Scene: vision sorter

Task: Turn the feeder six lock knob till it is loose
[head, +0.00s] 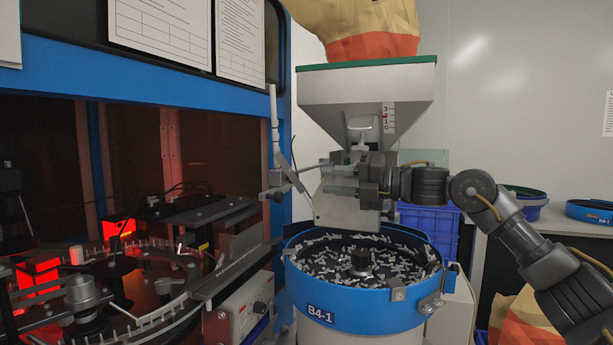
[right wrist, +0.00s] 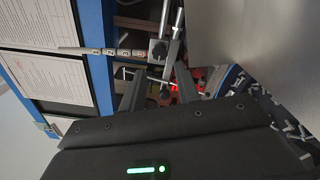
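My right gripper (head: 322,178) reaches in from the right, in front of the feeder's grey hopper (head: 330,88) and above the blue bowl. Its two fingers point left and stand apart. The right wrist view also shows the gripper (right wrist: 160,78) open, with nothing held between the fingers. Beyond the fingertips are a grey clamp block (right wrist: 158,48) and thin rods. The clamp block shows left of the gripper in the head view (head: 271,193). A pale handle-like part (head: 361,123) is on the hopper front. I cannot tell which part is the lock knob. My left gripper is not in view.
The blue bowl (head: 345,302), marked B4-1, holds many small metal parts under the gripper. A blue-framed sorting machine (head: 150,75) with red light stands left. A grey control box (head: 240,308) stands beside the bowl. Blue crates (head: 432,226) are behind.

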